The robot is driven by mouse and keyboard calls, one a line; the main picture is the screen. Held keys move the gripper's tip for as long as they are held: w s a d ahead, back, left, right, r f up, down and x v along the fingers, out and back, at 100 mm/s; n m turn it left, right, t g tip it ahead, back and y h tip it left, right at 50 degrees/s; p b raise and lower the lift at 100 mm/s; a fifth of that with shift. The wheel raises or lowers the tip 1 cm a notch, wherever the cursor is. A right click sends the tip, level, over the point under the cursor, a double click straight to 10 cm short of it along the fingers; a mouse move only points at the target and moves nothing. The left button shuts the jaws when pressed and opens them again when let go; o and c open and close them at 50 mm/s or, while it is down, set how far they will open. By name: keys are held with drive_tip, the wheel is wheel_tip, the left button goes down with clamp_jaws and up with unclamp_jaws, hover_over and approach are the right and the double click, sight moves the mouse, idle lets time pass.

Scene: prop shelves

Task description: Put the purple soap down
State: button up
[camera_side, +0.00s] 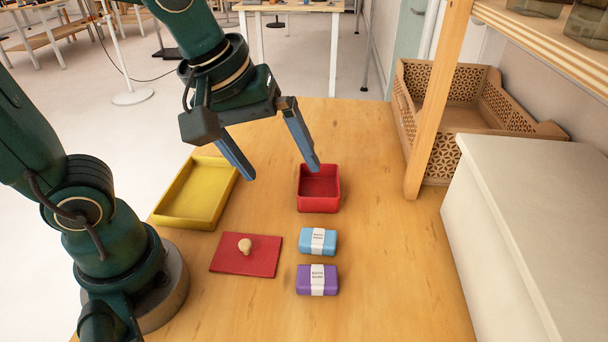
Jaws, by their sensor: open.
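The purple soap (303,280) is a small block with a white label band. It lies flat on the wooden table, just in front of a similar light blue soap (305,241). My gripper (284,175) is open and empty. It hangs above the table, further back than the purple soap and apart from it, between a yellow tray and a red box in the picture. Its fingers are spread wide and point down. Nothing hides the purple soap.
An empty yellow tray (163,217) lies at left. An empty red box (318,207) stands behind the soaps. A red mat (228,262) bears a small beige mushroom-like object (245,246). At right are a white box (505,240), a wooden post (439,100) and a patterned crate (432,158).

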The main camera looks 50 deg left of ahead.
drive_tip(key=w+d+f+n+g, duration=0.2)
drive_tip(key=d+f, duration=0.3)
drive_tip(key=g, duration=0.2)
hover_over(318, 275)
drive_tip(key=shift+m+y, duration=0.3)
wheel_tip(318, 275, down, 5)
drive_tip(key=shift+w+a+f, duration=0.1)
drive_tip(key=shift+w, duration=0.05)
drive_tip(key=shift+f, duration=0.35)
drive_tip(key=shift+s+f, duration=0.2)
drive_tip(key=shift+f, duration=2.2)
drive_tip(key=shift+c, duration=0.3)
drive_tip(key=c, duration=1.4)
drive_tip(key=shift+r, duration=0.1)
